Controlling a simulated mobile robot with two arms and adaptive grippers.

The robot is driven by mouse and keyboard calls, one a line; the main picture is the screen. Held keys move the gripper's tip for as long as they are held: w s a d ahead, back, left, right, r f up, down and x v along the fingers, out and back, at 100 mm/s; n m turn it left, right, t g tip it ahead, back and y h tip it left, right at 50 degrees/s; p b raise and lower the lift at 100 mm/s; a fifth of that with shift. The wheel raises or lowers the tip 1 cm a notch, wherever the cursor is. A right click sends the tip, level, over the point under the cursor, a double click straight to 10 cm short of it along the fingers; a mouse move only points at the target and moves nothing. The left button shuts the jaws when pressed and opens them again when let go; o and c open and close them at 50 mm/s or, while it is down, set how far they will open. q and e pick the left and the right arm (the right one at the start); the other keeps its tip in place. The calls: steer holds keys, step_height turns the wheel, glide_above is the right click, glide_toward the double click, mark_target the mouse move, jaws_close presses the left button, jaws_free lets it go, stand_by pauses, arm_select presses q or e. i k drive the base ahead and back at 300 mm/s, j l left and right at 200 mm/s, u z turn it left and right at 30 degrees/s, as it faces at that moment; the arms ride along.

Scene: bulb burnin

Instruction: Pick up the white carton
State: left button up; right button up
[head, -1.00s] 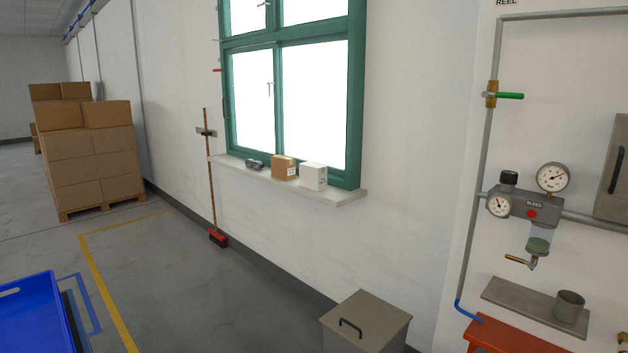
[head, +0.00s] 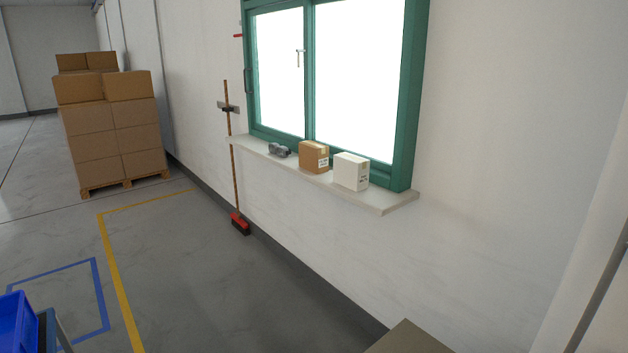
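The white carton (head: 351,171) stands upright on the window sill (head: 385,202), toward its right end. A brown carton (head: 314,157) stands just to its left, with a small gap between them. Neither of my grippers shows in the head view.
A dark grey object (head: 279,150) lies on the sill left of the cartons. A broom (head: 235,170) leans on the wall. A grey box top (head: 410,340) shows at the bottom. A blue bin (head: 14,322) is at lower left. Stacked boxes (head: 112,130) stand far left.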

mark_target(351, 171)
steer(key=i+u, duration=0.45)
steer(key=i, duration=0.9)
